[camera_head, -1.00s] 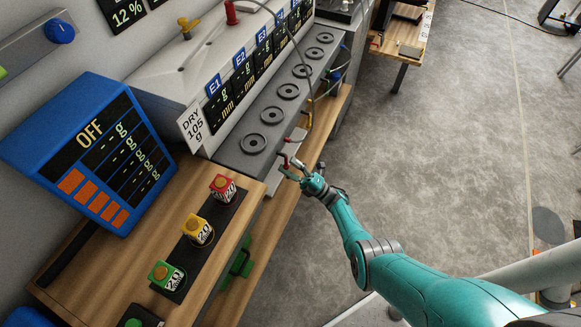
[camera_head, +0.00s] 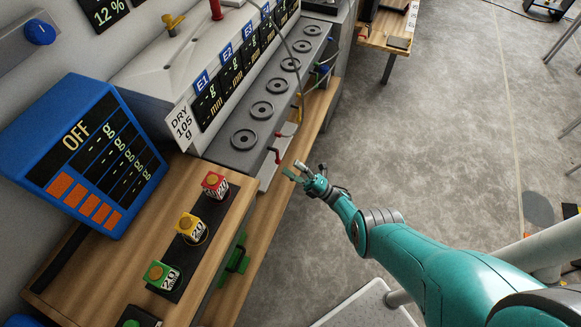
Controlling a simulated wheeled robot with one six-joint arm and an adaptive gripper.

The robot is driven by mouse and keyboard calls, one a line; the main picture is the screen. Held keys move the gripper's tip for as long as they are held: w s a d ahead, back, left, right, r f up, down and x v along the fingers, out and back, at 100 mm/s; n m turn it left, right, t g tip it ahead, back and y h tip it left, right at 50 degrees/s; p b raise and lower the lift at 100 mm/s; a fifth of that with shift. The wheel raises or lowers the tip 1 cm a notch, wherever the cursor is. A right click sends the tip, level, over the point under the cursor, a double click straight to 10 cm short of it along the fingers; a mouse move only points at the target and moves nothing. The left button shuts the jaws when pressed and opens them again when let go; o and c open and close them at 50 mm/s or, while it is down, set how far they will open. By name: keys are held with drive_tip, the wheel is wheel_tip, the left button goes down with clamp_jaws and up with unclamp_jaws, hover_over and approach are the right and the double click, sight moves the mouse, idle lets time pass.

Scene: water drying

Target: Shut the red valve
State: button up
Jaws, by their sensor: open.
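A small red valve lever (camera_head: 276,155) sticks out from the front of the grey machine, below the row of round plates and above a light panel. It looks bent, with its lower end pointing down. My gripper (camera_head: 291,169) is just right of the lever and a little below it in the picture. Its fingers are apart and empty, and a narrow gap shows between them and the lever. Whether the valve is open or shut is too small to tell.
The grey machine (camera_head: 247,137) with its round plates stands on a wooden bench (camera_head: 172,178). Red, yellow and green cubes sit on a dark strip, beside a blue display (camera_head: 85,150) reading OFF. A thin hose hangs behind the lever.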

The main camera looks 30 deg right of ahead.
drive_tip(key=s+d, duration=0.7)
drive_tip(key=s, duration=0.2)
drive_tip(key=shift+s, duration=0.3)
idle(0.5)
drive_tip(key=s+a+m+t+h, duration=0.2)
drive_tip(key=s+a+m+h, duration=1)
drive_tip(key=a, duration=0.3)
drive_tip(key=s+a+r+m+g+h, duration=0.1)
drive_tip(key=s+r+m+g, duration=0.2)
drive_tip(key=s+r+m, duration=0.3)
drive_tip(key=s+a+r+m+g+h, duration=0.2)
drive_tip(key=s+r+m+g, duration=0.2)
drive_tip(key=s+r, duration=1)
drive_tip(key=shift+a+r+m, duration=0.25)
drive_tip(key=shift+r+m, duration=0.5)
drive_tip(key=shift+m, duration=0.45)
